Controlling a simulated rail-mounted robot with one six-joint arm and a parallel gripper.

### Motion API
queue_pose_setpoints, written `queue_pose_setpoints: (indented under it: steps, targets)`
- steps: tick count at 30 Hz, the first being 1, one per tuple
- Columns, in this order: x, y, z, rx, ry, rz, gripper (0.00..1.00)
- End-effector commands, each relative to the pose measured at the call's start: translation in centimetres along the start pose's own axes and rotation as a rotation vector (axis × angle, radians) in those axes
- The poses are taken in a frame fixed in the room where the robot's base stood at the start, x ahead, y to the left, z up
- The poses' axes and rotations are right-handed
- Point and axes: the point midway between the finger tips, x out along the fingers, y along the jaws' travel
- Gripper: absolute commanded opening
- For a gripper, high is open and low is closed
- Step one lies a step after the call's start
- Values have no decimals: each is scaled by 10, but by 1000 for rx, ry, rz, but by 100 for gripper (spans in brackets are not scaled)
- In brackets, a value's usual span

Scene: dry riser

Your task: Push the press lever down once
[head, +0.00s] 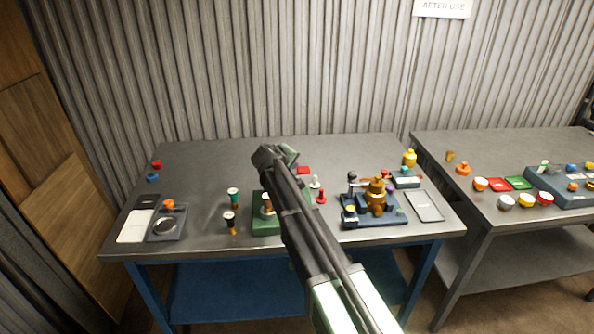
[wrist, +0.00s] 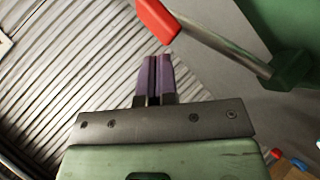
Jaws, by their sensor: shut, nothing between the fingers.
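The press lever shows in the wrist view as a metal rod (wrist: 225,50) with a red grip (wrist: 157,20) at one end. Its other end meets a green block (wrist: 291,70). My gripper (wrist: 157,60) has its two purple fingers shut together and empty. In that picture the fingertips are just below the red grip, and a small gap shows between them. In the head view the green press base (head: 264,222) stands on the middle of the table, partly hidden by my arm. A red piece (head: 303,170) beside my arm may be the grip.
A navy fixture with a brass valve (head: 377,196) stands right of my arm. Green and black fittings (head: 232,198) stand left of the base. A dark tray (head: 182,228) lies at far left. The table's back left is mostly clear.

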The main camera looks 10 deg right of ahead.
Motion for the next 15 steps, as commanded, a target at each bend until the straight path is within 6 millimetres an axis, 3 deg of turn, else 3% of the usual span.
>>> queue_pose_setpoints:
  steps: [15]
  targets:
    - [5,-4,3,0,0,0,0]
